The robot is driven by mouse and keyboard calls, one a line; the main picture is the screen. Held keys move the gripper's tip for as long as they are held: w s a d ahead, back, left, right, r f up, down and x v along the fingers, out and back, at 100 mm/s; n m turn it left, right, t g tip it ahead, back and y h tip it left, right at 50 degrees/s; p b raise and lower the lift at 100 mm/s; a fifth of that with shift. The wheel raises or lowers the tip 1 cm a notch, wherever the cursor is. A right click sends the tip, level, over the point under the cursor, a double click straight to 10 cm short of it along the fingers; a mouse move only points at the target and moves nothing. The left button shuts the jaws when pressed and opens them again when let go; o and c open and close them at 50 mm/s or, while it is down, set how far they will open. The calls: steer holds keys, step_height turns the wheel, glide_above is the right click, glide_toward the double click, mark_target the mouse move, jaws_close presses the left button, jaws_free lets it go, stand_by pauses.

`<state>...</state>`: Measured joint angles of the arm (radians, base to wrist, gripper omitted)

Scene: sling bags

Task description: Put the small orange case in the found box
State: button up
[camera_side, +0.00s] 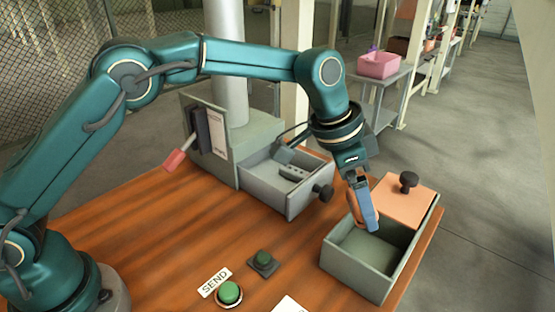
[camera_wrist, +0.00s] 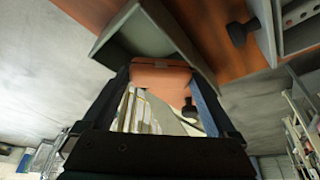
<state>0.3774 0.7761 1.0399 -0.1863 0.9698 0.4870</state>
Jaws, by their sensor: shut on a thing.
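My gripper (camera_side: 366,222) points down at the open part of a grey-green box (camera_side: 357,272) at the table's right corner. It is shut on the small orange case (camera_side: 376,214), mostly hidden by the fingers in the side view. In the wrist view, the orange case (camera_wrist: 160,75) spans the gap between the two fingers of my gripper (camera_wrist: 160,78). The box (camera_wrist: 118,32) opens beyond it there. The box interior looks empty. I can read no "found" label on it.
An orange lid (camera_side: 400,200) with a black knob (camera_side: 408,181) covers the box's back part. A grey open drawer (camera_side: 272,188) with a black knob stands left of it.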

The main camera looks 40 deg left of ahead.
steer(key=d+f, duration=0.2)
steer(key=d, duration=0.1)
steer(key=shift+s+d, duration=0.1)
steer(key=shift+d, duration=0.05)
steer(key=shift+f, duration=2.05)
steer(key=shift+f, duration=0.4)
steer(key=shift+f, duration=0.2)
